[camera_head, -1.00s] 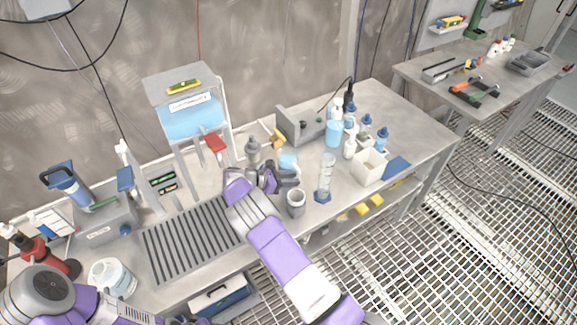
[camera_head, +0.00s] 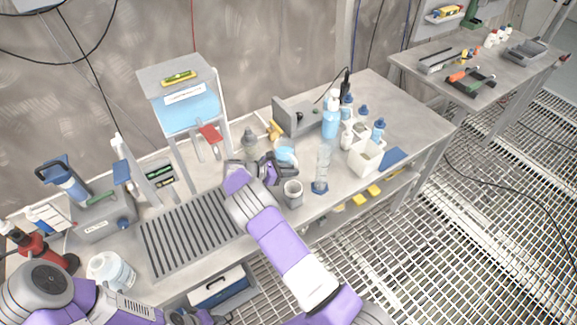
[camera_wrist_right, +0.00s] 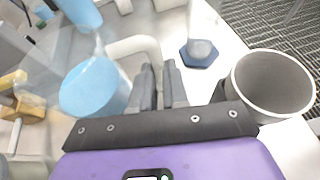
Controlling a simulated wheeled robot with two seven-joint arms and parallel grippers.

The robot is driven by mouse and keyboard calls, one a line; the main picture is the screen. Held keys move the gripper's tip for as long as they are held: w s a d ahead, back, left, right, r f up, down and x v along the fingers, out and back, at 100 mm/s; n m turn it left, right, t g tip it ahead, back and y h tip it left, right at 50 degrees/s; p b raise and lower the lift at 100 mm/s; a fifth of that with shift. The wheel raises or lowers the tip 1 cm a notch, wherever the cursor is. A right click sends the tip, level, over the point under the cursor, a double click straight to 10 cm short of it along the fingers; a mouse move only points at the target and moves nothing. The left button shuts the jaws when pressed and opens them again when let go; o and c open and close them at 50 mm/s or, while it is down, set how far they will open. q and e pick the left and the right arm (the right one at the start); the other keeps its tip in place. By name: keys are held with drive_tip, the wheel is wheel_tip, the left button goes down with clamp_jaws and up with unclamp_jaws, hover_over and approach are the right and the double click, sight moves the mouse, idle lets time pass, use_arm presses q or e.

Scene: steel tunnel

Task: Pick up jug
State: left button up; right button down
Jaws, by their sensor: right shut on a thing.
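The jug is clear with light blue liquid and a pale handle. In the head view the jug (camera_head: 286,148) stands on the workbench just beyond my right gripper (camera_head: 275,171). In the right wrist view the jug (camera_wrist_right: 92,90) is left of the fingers, and its handle (camera_wrist_right: 130,44) curves over to them. My right gripper (camera_wrist_right: 161,80) is shut on the handle there; the fingers hide part of it. I cannot tell whether the jug's base is clear of the bench.
A grey cup (camera_head: 293,194) stands close beside my right gripper. A clear cylinder with a blue base (camera_head: 320,187) is right of it. Several bottles (camera_head: 331,118) and a white box (camera_head: 366,157) stand further right. A slatted rack (camera_head: 190,236) lies to the left.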

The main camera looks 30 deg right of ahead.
drive_tip(key=w+d+r, duration=0.1)
drive_tip(key=d+r, duration=0.2)
drive_tip(key=d, duration=1.5)
drive_tip(key=shift+w+r, duration=0.2)
